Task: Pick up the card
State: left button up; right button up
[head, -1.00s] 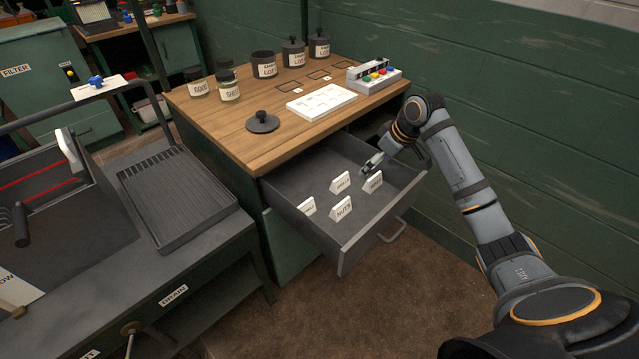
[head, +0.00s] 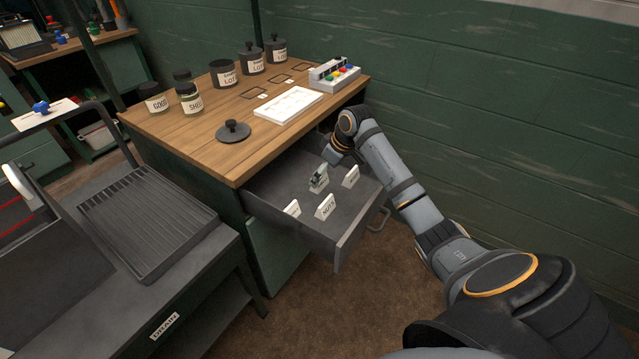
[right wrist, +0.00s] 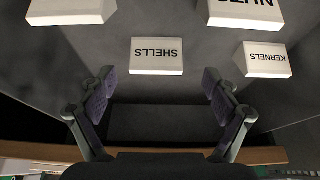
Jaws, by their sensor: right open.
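The open drawer (head: 350,222) holds several small white tent-shaped cards. In the right wrist view, the SHELLS card (right wrist: 156,56) stands straight ahead of my right gripper (right wrist: 160,84), roughly centred between its fingers. The fingers are open, with nothing between the pads. The NUTS card (right wrist: 246,10) and the KERNELS card (right wrist: 265,60) are to the right, and another card (right wrist: 72,10) is cut off at upper left. In the head view, my right gripper (head: 319,177) is at the SHELLS card and partly covers it. The NUTS card (head: 326,207) stands nearer the drawer front. My left gripper is out of view.
A wooden-topped cabinet (head: 195,143) stands over the drawer. It carries jars, a black lid (head: 233,132), a white tray (head: 289,106) and a button box (head: 334,75). A ribbed drain tray (head: 150,225) is at left. The drawer walls surround the cards closely.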

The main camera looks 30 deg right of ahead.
jog(key=x, duration=0.4)
jog(key=shift+w+d+f+b, duration=0.1)
jog(key=shift+w+b, duration=0.25)
jog(key=shift+f, duration=0.1)
jog(key=c, duration=0.7)
jog(key=shift+c, duration=1.1)
jog(key=shift+r, duration=0.55)
notch_tip(320, 180, up, 3)
jog(key=shift+f+p, duration=0.15)
jog(key=shift+p, duration=0.3)
pick_arm(q)
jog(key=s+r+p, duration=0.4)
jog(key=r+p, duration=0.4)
jog(key=p, duration=0.2)
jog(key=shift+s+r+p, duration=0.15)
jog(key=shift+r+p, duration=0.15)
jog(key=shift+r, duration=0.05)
pick_arm(e)
jog(key=s+r, duration=0.9)
jog(key=s, duration=0.5)
jog(key=shift+d+r, duration=0.2)
jog(key=shift+d, duration=0.25)
